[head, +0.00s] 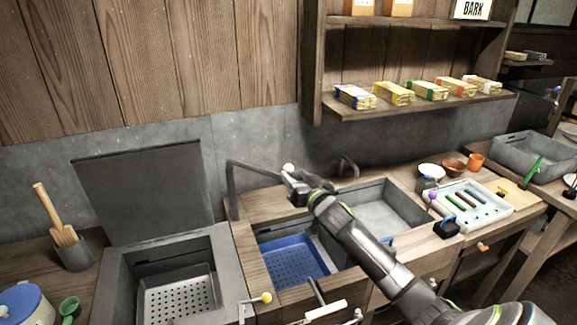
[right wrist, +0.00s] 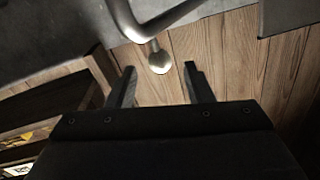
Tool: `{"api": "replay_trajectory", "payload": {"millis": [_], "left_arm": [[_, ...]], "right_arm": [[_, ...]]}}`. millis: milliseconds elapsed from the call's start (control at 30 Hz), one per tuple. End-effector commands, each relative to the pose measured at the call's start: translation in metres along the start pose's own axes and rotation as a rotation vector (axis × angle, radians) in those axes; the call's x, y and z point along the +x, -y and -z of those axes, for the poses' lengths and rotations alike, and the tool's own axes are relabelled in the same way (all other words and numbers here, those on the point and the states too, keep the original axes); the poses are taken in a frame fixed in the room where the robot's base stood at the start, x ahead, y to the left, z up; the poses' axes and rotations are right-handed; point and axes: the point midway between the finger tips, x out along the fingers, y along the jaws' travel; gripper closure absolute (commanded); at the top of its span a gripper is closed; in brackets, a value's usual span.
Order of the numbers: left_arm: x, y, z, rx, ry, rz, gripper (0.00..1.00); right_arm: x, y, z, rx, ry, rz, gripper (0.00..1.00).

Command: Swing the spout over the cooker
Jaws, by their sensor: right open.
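The spout (head: 255,168) is a bent grey metal pipe that rises between the cooker and the sink and reaches right, over the sink's back. A pale ball knob (head: 288,168) is near its right end. The cooker (head: 222,262) is a grey box at left with its lid (head: 145,190) raised and a perforated basket inside. My right gripper (head: 293,182) is open at the knob. In the right wrist view the spout (right wrist: 185,14) bends above the fingertips, and the ball knob (right wrist: 158,62) appears between them, with gaps at both sides. My left gripper is out of view.
A blue perforated tray (head: 290,262) lies in the sink, with a grey basin (head: 385,215) to its right. A shelf (head: 420,102) with several wrapped bundles hangs above. A pot with wooden tools (head: 75,255) stands left of the cooker.

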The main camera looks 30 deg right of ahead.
Motion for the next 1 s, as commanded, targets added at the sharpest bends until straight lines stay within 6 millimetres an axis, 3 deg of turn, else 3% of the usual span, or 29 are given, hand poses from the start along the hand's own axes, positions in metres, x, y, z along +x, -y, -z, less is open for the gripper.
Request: {"api": "replay_trajectory", "payload": {"millis": [200,400,833,1000], "left_arm": [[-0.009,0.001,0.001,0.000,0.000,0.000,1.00],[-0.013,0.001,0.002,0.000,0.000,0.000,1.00],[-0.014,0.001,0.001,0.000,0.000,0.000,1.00],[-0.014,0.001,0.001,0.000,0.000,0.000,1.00]], "right_arm": [[0.030,0.000,0.002,0.001,0.000,-0.001,0.53],[0.046,0.000,0.001,0.002,0.000,0.000,0.53],[0.052,0.000,0.000,0.000,0.000,0.000,0.53],[0.052,0.000,0.000,0.000,0.000,0.000,0.74]]}}
